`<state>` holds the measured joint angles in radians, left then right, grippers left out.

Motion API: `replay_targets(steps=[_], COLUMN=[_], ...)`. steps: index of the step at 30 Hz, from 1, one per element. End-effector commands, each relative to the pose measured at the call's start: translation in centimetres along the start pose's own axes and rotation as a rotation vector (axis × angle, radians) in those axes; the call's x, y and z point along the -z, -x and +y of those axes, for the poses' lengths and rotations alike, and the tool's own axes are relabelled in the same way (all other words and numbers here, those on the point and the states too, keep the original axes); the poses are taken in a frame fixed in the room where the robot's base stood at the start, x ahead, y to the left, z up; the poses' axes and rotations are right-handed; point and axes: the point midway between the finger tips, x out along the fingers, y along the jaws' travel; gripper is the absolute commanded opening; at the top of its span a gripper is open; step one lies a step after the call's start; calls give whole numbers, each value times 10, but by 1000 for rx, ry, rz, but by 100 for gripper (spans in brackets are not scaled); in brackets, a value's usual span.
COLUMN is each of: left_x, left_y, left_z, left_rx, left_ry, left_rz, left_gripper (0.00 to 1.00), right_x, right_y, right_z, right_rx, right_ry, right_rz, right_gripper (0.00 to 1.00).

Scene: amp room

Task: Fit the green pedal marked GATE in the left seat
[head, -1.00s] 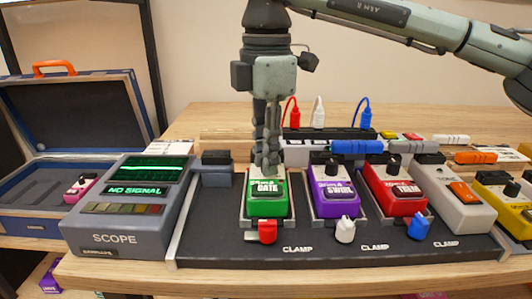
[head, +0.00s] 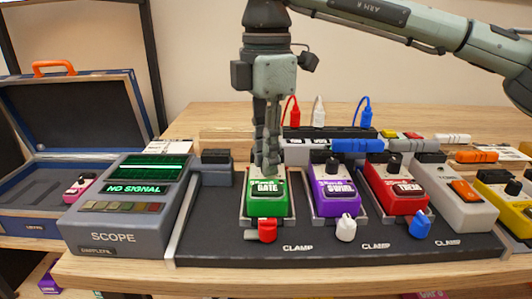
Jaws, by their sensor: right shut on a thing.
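The green pedal marked GATE (head: 267,205) sits in the left seat (head: 243,213) of the dark pedal board (head: 215,240). It stands level with the pedals beside it. My right gripper (head: 267,168) points straight down and is shut on the top rear of the green pedal. Its fingers hide the pedal's back part. A red clamp knob (head: 267,230) is just in front of the pedal. My left gripper is not in view.
A purple pedal (head: 335,200) and a red pedal (head: 394,192) fill the neighbouring seats. A grey scope (head: 110,235) reads NO SIGNAL at left, near an open blue case (head: 70,120). Red, white and blue cables (head: 318,110) stand behind the board.

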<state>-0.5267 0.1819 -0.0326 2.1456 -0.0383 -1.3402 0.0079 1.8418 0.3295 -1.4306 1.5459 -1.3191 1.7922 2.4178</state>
Motion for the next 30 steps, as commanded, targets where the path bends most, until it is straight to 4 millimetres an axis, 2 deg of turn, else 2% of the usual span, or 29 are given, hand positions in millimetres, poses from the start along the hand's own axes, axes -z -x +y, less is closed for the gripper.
replay_targets(steps=[2,3,8,15,17,30], left_x=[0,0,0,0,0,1], left_y=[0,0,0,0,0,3], left_z=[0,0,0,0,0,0], left_rx=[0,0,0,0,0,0], left_ry=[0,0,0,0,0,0], left_rz=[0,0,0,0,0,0], left_gripper=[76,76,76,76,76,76], right_x=[0,0,0,0,0,0], right_y=[1,1,1,0,-1,4], right_z=[0,0,0,0,0,0], right_rx=[-2,-2,-1,-1,0,-1], right_ry=[0,0,0,-1,-1,-1], right_rz=[0,0,0,0,-1,0], right_gripper=[0,22,41,41,47,47])
